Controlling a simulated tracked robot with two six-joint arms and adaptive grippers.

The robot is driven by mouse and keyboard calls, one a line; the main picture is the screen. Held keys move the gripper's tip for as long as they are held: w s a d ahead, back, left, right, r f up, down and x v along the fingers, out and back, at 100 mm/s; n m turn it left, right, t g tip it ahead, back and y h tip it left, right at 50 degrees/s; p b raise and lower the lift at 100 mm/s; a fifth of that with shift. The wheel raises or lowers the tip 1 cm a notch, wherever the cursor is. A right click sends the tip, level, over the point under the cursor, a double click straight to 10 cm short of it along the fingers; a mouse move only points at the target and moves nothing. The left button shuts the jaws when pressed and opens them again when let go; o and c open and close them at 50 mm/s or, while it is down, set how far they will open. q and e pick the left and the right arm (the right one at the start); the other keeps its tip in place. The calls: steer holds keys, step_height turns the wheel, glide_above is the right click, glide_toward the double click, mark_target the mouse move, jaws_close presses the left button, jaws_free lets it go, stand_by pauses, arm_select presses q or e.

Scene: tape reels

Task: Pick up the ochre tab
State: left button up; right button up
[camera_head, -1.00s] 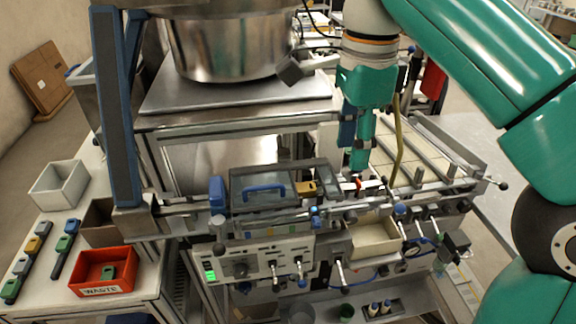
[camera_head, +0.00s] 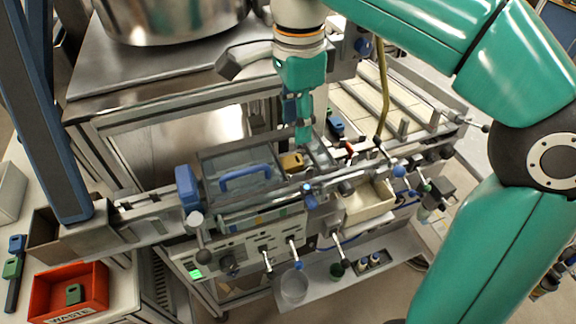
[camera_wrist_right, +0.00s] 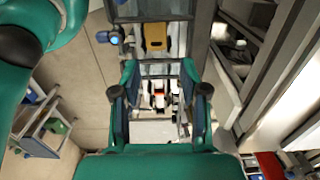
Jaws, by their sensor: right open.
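The ochre tab (camera_head: 292,162) sits in the rail track of the machine, just right of the clear-covered section with the blue handle. It also shows in the right wrist view (camera_wrist_right: 155,38), at the top centre, beyond my fingertips. My right gripper (camera_head: 303,138) points down, above and slightly right of the tab in the head view. In the right wrist view its two fingers (camera_wrist_right: 159,72) are spread with nothing held between them. The tab looks apart from the fingers; the exact height gap is hard to tell. My left gripper is not in view.
A clear cover with a blue handle (camera_head: 245,175) adjoins the tab on the left. A dark blue-ended piece (camera_head: 335,127) lies behind right of the gripper. Levers and knobs line the front. A red WASTE bin (camera_head: 66,292) stands at lower left, and a large steel pot is behind.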

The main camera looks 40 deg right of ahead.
mark_target(294, 160)
step_height(294, 160, down, 2)
steer(key=shift+s+f, duration=0.1)
steer(key=shift+f, duration=0.1)
steer(key=shift+s+a+f, duration=0.1)
steer(key=shift+a+f, duration=0.05)
steer(key=shift+f, duration=1.15)
steer(key=shift+a+f, duration=0.1)
steer(key=shift+f, duration=1.2)
steer(key=shift+c, duration=0.2)
steer(key=c, duration=0.5)
steer(key=shift+r, duration=0.15)
steer(key=shift+c, duration=0.2)
